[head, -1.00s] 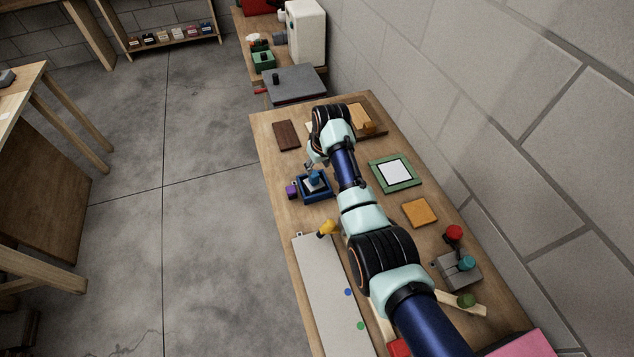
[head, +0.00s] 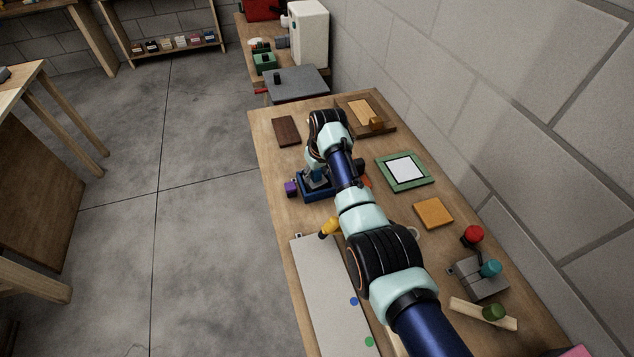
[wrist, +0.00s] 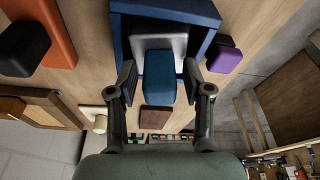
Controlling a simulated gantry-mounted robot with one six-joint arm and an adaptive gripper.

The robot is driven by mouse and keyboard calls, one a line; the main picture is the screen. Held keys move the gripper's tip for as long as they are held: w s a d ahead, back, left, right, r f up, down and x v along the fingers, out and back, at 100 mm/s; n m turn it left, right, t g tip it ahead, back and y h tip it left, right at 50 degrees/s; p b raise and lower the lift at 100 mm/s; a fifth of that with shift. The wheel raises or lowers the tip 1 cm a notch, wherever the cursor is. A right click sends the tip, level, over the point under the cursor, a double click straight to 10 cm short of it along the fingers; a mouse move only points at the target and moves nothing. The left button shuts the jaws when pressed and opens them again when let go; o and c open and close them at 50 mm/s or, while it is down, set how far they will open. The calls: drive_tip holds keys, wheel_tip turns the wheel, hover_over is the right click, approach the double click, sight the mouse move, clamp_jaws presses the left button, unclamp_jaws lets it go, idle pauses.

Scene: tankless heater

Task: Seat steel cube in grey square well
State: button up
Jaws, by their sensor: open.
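A pale grey block, apparently the steel cube (wrist: 178,44), sits inside a blue square frame (wrist: 115,22) and bears a blue grip (wrist: 158,76). In the head view the blue frame (head: 322,194) is left of my forearm. My gripper (wrist: 160,82) is open, with one finger on each side of the blue grip; I cannot tell whether they touch it. In the head view my gripper (head: 317,178) is low over the frame and partly hidden by my wrist. I cannot identify the grey square well with certainty; a green-framed pale square (head: 405,168) lies right of my arm.
A purple block (wrist: 224,56) stands beside the blue frame. An orange piece with a dark block (wrist: 24,47) is on the other side. A grey fixture with red and teal knobs (head: 482,278) and an orange pad (head: 433,213) are on the right. A pale panel lies front left.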

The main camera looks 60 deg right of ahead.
clamp_jaws()
drive_tip(key=shift+r, duration=0.1)
drive_tip(key=shift+r, duration=0.1)
drive_tip(key=shift+p+v, duration=0.85)
drive_tip(key=shift+p, duration=0.25)
drive_tip(key=shift+w+d+r, duration=0.1)
drive_tip(key=shift+w, duration=0.05)
drive_tip(key=shift+w+d+p+v, duration=0.1)
drive_tip(key=shift+w+p+v, duration=0.05)
drive_tip(key=shift+p+v, duration=0.65)
drive_tip(key=shift+w+d+p+v, duration=0.1)
drive_tip(key=shift+w+p+v, duration=0.05)
drive_tip(key=shift+p+v, duration=0.65)
drive_tip(key=shift+w+d+p+v, duration=0.15)
drive_tip(key=shift+p+v, duration=0.6)
drive_tip(key=shift+p, duration=0.05)
drive_tip(key=shift+r, duration=0.15)
